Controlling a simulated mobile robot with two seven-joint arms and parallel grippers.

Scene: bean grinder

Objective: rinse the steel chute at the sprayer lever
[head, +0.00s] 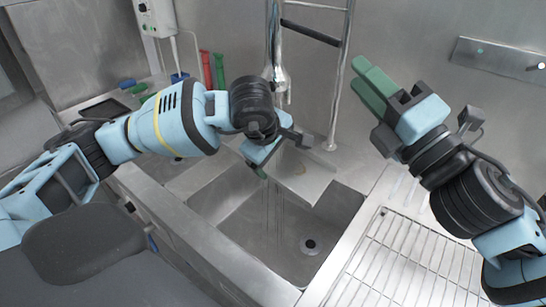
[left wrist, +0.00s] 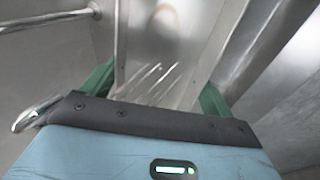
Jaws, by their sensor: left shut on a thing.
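The steel chute (head: 305,172) is a shiny metal piece over the sink, below the sprayer. My left gripper (head: 262,166) is shut on it, partly hidden behind its own wrist. In the left wrist view the chute (left wrist: 165,50) lies between the two green fingers (left wrist: 155,90). Thin pale water streaks cross it there, and faint streaks fall below the gripper in the head view. The sprayer (head: 279,78) hangs just above and behind my left wrist; its lever is not clear. My right gripper (head: 369,86) is raised right of the sprayer, empty, its green fingers close together.
The steel sink (head: 310,215) with a round drain (head: 311,245) lies below my left gripper. A wire drying rack (head: 400,270) is at the right front. A vertical steel pipe (head: 341,90) stands between the grippers. Red and green items (head: 207,70) stand at the back left.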

